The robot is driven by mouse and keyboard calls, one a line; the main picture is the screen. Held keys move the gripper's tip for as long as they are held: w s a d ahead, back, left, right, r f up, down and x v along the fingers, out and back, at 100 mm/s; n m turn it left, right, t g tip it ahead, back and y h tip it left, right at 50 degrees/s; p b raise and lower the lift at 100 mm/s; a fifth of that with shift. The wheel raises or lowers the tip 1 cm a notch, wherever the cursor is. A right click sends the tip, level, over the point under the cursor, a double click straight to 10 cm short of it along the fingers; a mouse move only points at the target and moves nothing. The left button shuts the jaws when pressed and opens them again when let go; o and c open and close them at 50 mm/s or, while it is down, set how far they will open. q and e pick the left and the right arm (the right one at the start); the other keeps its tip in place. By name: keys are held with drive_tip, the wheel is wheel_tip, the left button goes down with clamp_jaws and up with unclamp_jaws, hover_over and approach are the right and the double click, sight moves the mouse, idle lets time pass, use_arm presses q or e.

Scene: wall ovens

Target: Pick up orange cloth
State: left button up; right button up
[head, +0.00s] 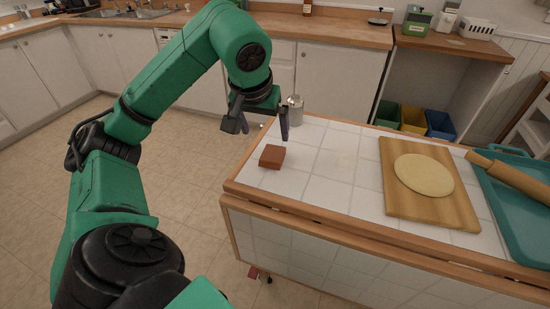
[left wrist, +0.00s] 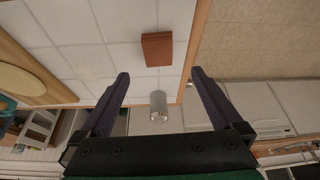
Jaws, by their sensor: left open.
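The orange cloth (head: 272,156) is a small, folded, rust-coloured block lying flat on the white tiled top of the island, near its left end. In the left wrist view the cloth (left wrist: 157,49) lies beyond the fingertips, roughly centred between them. My left gripper (head: 264,124) is open and empty. It is above the island's left end, on the far side of the cloth and apart from it. Its two dark fingers also show in the left wrist view (left wrist: 159,76). My right gripper is not in view.
A metal shaker (head: 295,110) stands on the island close behind the left gripper. A wooden board (head: 455,210) with flat dough (head: 424,175), a rolling pin (head: 510,178) and a teal tray (head: 515,215) lie to the right. The tiles between cloth and board are clear.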

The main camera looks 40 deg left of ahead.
sight(272, 153)
use_arm(q)
drive_tip(key=b+x, duration=0.1)
drive_tip(key=x, duration=1)
drive_tip(key=shift+w+f, duration=0.15)
drive_tip(key=shift+w, duration=0.15)
drive_tip(key=shift+d, duration=0.1)
drive_tip(key=c, duration=1.3)
